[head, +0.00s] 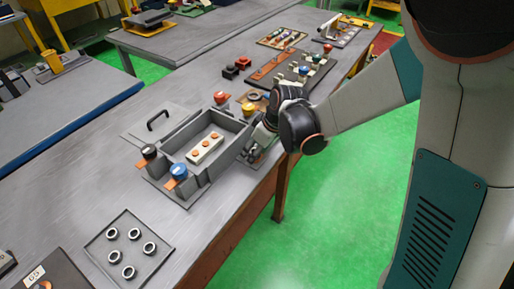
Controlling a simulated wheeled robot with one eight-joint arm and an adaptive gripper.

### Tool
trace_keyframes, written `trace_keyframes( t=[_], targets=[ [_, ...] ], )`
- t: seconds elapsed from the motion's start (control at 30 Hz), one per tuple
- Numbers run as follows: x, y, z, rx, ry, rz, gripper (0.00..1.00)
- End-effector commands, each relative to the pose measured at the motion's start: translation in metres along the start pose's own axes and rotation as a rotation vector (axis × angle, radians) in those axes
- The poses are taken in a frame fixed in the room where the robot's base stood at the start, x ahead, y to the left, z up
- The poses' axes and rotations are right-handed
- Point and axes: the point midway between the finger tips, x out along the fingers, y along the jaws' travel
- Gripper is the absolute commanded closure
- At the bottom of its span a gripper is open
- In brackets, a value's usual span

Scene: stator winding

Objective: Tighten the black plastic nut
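A grey open box (225,130) stands on the workbench, with a pale block (205,148) bearing orange round parts inside. Round knob-like tops stand at its corners: black (148,152), blue (178,170), red (220,98) and yellow (248,108). The black one, at the box's left corner, may be the black plastic nut; at this size I cannot be sure. My gripper (251,152) is low beside the right side of the box, across the box from the black top. Its fingertips are small and partly hidden, so its opening and any contact are unclear.
A grey lid with a black handle (158,120) lies behind the box. A square plate (128,232) with several dark-rimmed rings lies in front. Boards with coloured parts (305,70) fill the bench's far end. Bare bench lies left of the box.

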Motion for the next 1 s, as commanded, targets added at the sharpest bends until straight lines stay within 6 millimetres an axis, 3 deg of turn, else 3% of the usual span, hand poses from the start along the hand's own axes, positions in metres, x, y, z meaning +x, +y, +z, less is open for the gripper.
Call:
trace_keyframes(
  t=[0.1,0.3,0.37,0.4,0.5,0.73,0.8,1.0],
  targets=[
    [-0.0002,0.0,-0.0001,0.0,0.0,0.0,0.43],
    [-0.0003,0.0,-0.0002,0.0,0.0,0.0,0.88],
    [-0.0003,0.0,-0.0001,0.0,0.0,0.0,0.89],
    [-0.0003,0.0,-0.0002,0.0,0.0,0.0,0.61],
    [-0.0003,0.0,-0.0001,0.0,0.0,0.0,0.42],
    [-0.0003,0.0001,-0.0001,0.0,0.0,0.0,0.42],
    [-0.0003,0.0001,-0.0001,0.0,0.0,0.0,0.56],
    [-0.0003,0.0,-0.0002,0.0,0.0,0.0,0.57]
  ],
)
